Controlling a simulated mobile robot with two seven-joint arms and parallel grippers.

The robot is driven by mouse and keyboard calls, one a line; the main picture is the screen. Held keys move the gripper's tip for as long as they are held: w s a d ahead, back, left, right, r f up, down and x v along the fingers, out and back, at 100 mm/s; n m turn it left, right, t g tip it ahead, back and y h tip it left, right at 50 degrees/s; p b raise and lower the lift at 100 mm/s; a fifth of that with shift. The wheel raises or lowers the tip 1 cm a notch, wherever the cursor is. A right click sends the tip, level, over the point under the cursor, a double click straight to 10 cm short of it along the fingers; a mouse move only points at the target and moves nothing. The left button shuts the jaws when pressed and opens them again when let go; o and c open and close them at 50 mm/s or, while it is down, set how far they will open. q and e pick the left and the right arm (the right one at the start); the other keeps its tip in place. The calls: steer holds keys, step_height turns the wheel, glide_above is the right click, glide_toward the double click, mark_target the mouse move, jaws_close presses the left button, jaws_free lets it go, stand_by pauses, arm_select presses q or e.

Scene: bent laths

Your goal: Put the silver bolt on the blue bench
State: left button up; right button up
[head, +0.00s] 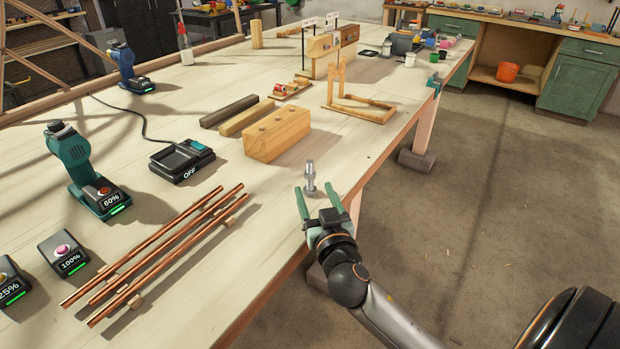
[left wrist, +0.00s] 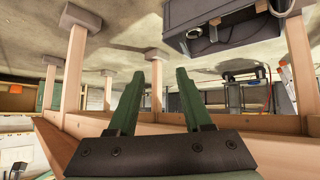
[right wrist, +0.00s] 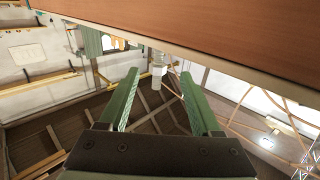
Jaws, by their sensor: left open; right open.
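The silver bolt (head: 310,177) stands upright on the light wooden table (head: 240,300), close to its right edge. My right gripper (head: 328,189) is open and empty at that edge, with its green fingers pointing toward the bolt. The bolt also shows in the right wrist view (right wrist: 158,66), just beyond the fingertips and between their lines; I cannot tell whether it is inside the jaws. My left gripper (left wrist: 158,76) is open and empty in the left wrist view and is outside the head view. I make out no bench that is clearly blue.
A wooden block (head: 277,135) with holes lies behind the bolt. Copper rods (head: 165,250) lie to its left, with a black charger (head: 182,160) and a teal drill (head: 80,165) beyond. A wooden frame (head: 360,105) stands farther along the edge. Open floor (head: 470,220) lies right, before green cabinets (head: 578,85).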

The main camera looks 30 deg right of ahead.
mark_target(311, 180)
steer(key=shift+p+x, duration=0.45)
steer(key=shift+x, duration=2.65)
steer(key=shift+s+d+r, duration=0.1)
jaws_close()
